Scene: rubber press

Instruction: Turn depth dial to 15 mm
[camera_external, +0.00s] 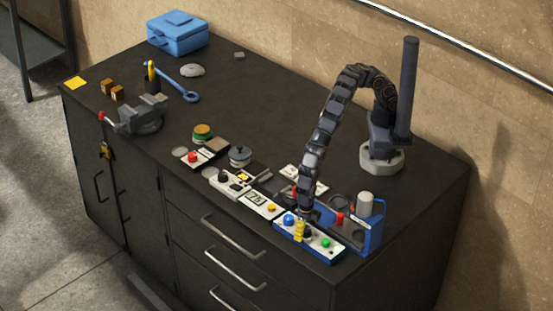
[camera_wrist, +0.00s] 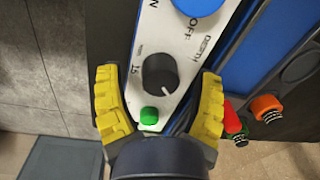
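The depth dial (camera_wrist: 159,70) is a round black knob on a white panel face (camera_wrist: 146,35) lettered "DEPTH". Its white pointer mark faces down and slightly right in the wrist view. The "15" label is left of the knob, away from the pointer. My gripper (camera_wrist: 159,85) is open, with one yellow finger on each side of the knob. Gaps show between the fingers and the knob; its height above the panel is unclear. In the external view, my gripper (camera_external: 304,229) is low over the blue-sided panel (camera_external: 334,254), partly hiding the dial.
A green button (camera_wrist: 149,115) is close below the dial, between the fingers. A large blue button (camera_external: 289,219) is at the panel's other end. A blue rack (camera_external: 373,238) stands close behind. The cabinet's front edge is near.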

